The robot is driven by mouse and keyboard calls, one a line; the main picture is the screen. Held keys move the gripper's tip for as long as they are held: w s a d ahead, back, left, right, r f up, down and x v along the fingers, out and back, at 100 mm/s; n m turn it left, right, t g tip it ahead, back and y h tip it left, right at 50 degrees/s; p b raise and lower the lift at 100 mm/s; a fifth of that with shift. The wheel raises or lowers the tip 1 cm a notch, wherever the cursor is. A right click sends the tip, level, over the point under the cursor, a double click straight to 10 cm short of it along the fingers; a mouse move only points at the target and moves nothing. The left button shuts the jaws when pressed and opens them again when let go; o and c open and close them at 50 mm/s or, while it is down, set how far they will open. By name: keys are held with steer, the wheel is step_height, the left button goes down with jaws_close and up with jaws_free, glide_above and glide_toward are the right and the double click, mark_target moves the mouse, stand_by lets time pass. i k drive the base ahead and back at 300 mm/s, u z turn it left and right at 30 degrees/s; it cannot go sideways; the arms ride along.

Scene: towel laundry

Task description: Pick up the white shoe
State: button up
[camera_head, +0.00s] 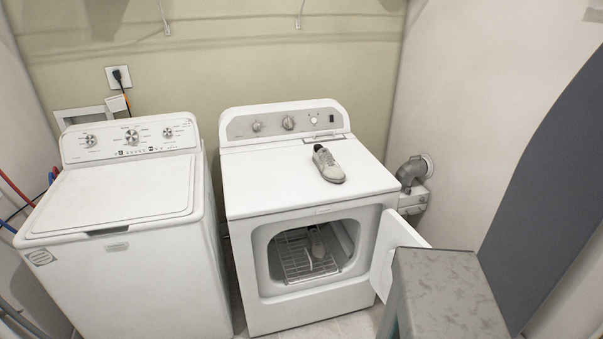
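A white shoe (328,165) with a grey sole lies on top of the dryer (262,188), near its back and right of the middle, toe toward the front right. A second light-coloured shoe (316,243) is inside the open dryer drum, on a wire rack (294,262); it is in shadow and its details are hard to tell. My gripper is not in view.
The dryer door (396,245) hangs open to the right. A grey mottled flat-topped object (450,290) stands in front of it at the lower right. A white washer (120,205) is on the left. A dark grey board (545,185) leans at the right wall.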

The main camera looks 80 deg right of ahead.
mark_target(322, 157)
steer(key=u, duration=4.1)
steer(key=i, duration=0.1)
steer(key=z, duration=2.75)
steer(key=k, duration=0.2)
steer(key=u, duration=0.65)
steer(key=k, duration=0.25)
steer(key=z, duration=2.75)
